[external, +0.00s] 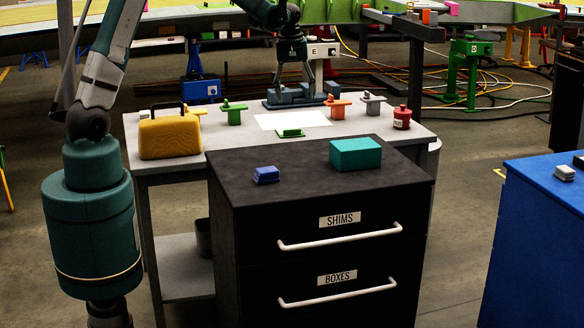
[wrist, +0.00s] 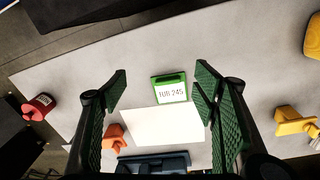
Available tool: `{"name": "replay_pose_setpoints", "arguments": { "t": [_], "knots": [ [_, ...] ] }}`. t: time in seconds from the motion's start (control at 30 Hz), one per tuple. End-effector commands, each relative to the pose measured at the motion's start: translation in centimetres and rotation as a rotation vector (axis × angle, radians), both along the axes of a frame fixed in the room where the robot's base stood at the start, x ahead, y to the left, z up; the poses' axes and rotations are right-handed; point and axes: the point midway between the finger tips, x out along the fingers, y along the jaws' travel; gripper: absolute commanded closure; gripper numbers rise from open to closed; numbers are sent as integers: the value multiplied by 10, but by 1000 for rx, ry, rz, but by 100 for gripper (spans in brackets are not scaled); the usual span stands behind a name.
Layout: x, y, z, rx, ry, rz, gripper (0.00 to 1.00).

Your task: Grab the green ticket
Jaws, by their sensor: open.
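The green ticket (wrist: 170,88) is a small green-framed tag with a white face printed with dark characters. It lies on the grey table beside a white sheet, and it also shows in the external view (external: 289,133) just behind the black cabinet. My gripper (wrist: 160,82) is open and empty, with the ticket seen between its two fingers in the wrist view. In the external view my gripper (external: 297,88) is above the far part of the table, behind the white sheet and apart from the ticket.
A white sheet (external: 292,120) lies by the ticket. Green (external: 233,114), orange (external: 336,108) and grey (external: 372,102) fixtures stand along the table. A yellow case (external: 170,136) is left and a red canister (external: 402,118) right. The black cabinet (external: 250,200) holds a teal box (external: 356,154) and a blue block (external: 265,175).

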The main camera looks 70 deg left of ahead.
Motion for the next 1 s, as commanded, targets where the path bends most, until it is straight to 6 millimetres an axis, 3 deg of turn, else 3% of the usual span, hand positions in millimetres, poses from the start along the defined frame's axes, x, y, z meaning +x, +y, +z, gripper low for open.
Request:
{"name": "replay_pose_setpoints", "arguments": {
  "t": [0.3, 0.5, 0.7, 1.0],
  "knots": [
    [13, 56, -46, -32, 47, 138, 40],
    [16, 80, -71, -46, 70, 203, 40],
    [16, 91, -82, -53, 81, 233, 40],
    [16, 92, -83, -54, 82, 235, 40]
  ]
}}
